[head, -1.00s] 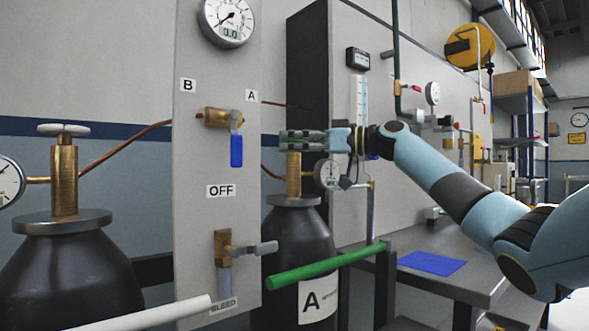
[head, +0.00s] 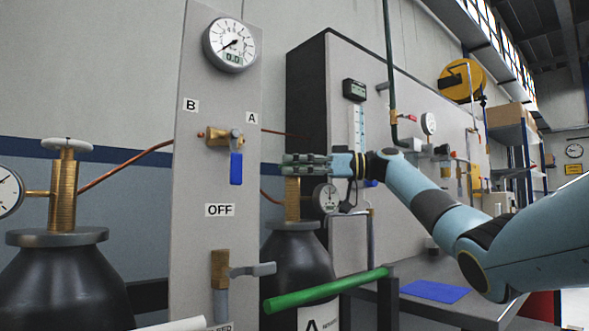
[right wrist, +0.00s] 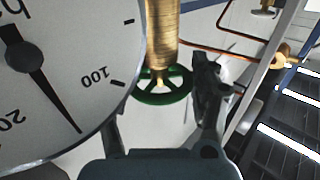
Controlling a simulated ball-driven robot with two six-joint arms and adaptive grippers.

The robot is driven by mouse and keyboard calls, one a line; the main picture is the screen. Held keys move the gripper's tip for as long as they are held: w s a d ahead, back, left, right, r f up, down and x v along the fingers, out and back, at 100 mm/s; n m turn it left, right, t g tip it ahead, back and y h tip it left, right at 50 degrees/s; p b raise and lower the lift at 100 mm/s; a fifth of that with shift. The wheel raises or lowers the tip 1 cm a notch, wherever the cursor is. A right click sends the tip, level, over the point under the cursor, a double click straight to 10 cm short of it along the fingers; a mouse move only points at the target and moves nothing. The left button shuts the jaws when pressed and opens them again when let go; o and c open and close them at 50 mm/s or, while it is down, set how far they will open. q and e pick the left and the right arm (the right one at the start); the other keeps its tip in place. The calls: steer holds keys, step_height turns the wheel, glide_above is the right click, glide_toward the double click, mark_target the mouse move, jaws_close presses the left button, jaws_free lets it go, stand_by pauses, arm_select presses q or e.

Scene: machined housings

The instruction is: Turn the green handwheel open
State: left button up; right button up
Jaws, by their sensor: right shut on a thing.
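The green handwheel (right wrist: 160,97) shows in the right wrist view as a spoked ring at the end of a brass valve stem (right wrist: 162,35). In the head view it is mostly hidden by my right gripper (head: 305,165), which lies level over the top of the brass valve (head: 292,203) on gas cylinder A (head: 297,258). My right gripper is shut on the handwheel. In the right wrist view one dark finger (right wrist: 207,85) stands at the wheel's right side; the other is largely hidden behind the gauge. My left gripper is not in view.
The cylinder's round gauge (right wrist: 50,75) is close beside the gripper. A grey panel (head: 212,175) with a blue-lever valve (head: 236,167) stands to the left. A green bar (head: 325,291) crosses below. Another cylinder with a white handwheel (head: 67,144) is at far left.

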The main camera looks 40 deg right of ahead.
steer(key=o, duration=1)
steer(key=shift+o, duration=0.8)
steer(key=shift+d, duration=0.1)
steer(key=shift+s+d, duration=0.15)
steer(key=shift+d, duration=0.05)
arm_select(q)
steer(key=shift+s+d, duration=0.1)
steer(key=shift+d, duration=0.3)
arm_select(e)
steer(key=v, duration=1.1)
steer(key=shift+s+d, duration=0.1)
steer(key=shift+d, duration=0.05)
